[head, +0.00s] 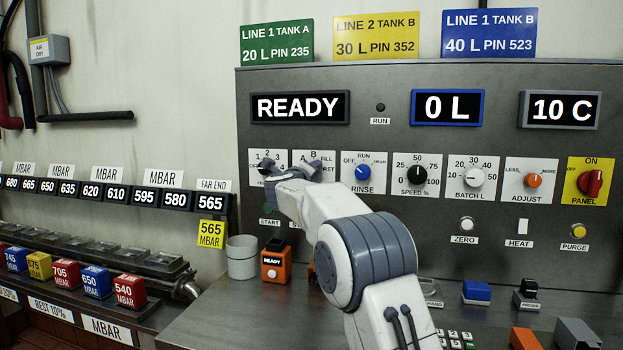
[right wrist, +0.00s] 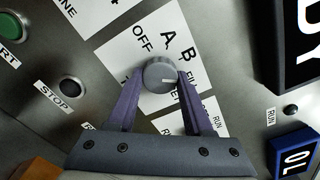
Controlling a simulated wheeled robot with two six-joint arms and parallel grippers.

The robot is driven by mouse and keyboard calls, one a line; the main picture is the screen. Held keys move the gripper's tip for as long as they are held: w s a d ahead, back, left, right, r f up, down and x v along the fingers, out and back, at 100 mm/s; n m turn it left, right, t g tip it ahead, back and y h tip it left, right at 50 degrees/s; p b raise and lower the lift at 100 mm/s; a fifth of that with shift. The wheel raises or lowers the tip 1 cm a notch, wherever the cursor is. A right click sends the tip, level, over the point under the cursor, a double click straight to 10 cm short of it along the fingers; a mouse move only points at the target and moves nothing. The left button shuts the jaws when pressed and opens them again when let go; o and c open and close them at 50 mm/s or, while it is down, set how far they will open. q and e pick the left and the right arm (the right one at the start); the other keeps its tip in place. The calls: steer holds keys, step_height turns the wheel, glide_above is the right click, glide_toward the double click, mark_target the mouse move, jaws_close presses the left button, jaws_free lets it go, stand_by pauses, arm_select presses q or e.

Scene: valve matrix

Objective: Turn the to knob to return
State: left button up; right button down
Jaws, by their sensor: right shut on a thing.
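The to knob (right wrist: 159,74) is a round grey knob on a white plate (right wrist: 117,32) with OFF, A, B and FILL printed around it. Its short white mark points to the right in the right wrist view, roughly between B and FILL; the label beyond is partly hidden by a finger. My right gripper (right wrist: 160,88) is shut on the knob, one finger on each side. In the head view my right gripper (head: 294,165) is at the A B FILL RET plate and hides the knob. My left gripper is not in view.
To the right are the blue rinse knob (head: 362,172), the black speed knob (head: 417,175) and the red panel knob (head: 590,182). Below are a STOP button (right wrist: 72,88) and a green START button (right wrist: 10,53). A grey cup (head: 242,262) and orange box (head: 275,266) stand on the bench.

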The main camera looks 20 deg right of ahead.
steer(key=shift+w+a+f+m+b, duration=0.1)
steer(key=shift+m+b, duration=0.7)
steer(key=shift+m, duration=1.05)
steer(key=shift+f+m+b, duration=0.15)
steer(key=shift+m+b, duration=0.6)
steer(key=shift+m, duration=1.05)
steer(key=shift+w+a+f+m+b, duration=0.1)
steer(key=shift+m+b, duration=0.7)
steer(key=shift+m, duration=1.05)
steer(key=shift+c, duration=1.5)
jaws_free()
steer(key=shift+s+r, duration=0.1)
steer(key=shift+r, duration=0.05)
